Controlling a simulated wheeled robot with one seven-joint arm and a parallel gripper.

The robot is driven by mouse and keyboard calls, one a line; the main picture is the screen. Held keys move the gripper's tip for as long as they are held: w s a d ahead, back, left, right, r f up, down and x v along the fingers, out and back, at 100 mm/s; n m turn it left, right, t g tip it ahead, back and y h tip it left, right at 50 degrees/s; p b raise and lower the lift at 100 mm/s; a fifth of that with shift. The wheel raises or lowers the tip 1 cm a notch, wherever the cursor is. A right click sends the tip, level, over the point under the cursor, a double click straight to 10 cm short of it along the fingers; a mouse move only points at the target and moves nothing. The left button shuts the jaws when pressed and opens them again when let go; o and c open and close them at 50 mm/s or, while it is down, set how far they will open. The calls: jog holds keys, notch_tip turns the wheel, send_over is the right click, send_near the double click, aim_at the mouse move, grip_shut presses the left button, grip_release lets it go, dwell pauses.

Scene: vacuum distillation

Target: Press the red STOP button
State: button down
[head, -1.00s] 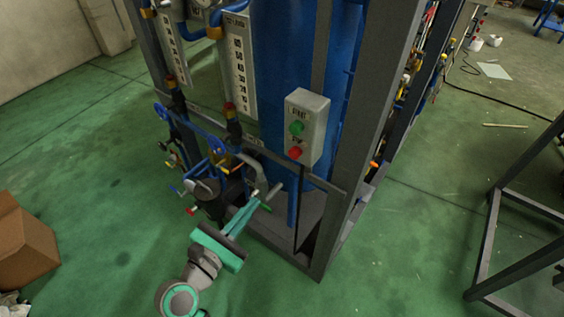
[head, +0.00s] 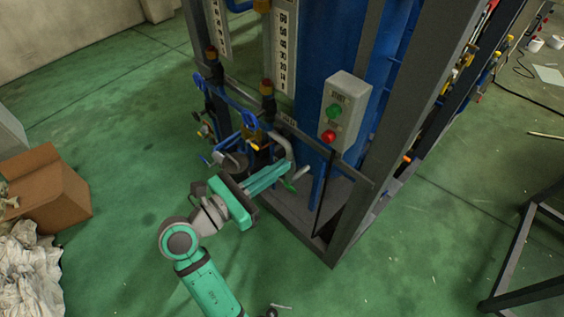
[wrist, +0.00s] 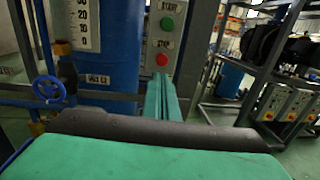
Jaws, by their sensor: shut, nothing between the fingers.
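The red STOP button (head: 328,136) is on a grey control box (head: 352,98), below a green button (head: 334,111). The box is mounted on the front of the blue column's frame. In the wrist view the red STOP button (wrist: 162,59) sits just above the tips of my gripper (wrist: 162,76), with the green START button (wrist: 167,23) above it. My gripper (head: 288,168) is shut and empty. In the head view its fingertips are below and left of the control box. I cannot tell the exact gap to the button.
Blue valve handles and pipes (head: 240,112) stand left of the box, close to my gripper. Dark frame posts (head: 385,150) rise on the right. A cardboard box (head: 45,188) lies at the left. Green floor is open in front of the frame.

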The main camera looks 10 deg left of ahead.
aim_at(324, 138)
jog(key=x, duration=1.1)
jog(key=shift+w+d+f, duration=0.1)
jog(key=shift+w+d, duration=0.15)
jog(key=shift+w, duration=0.1)
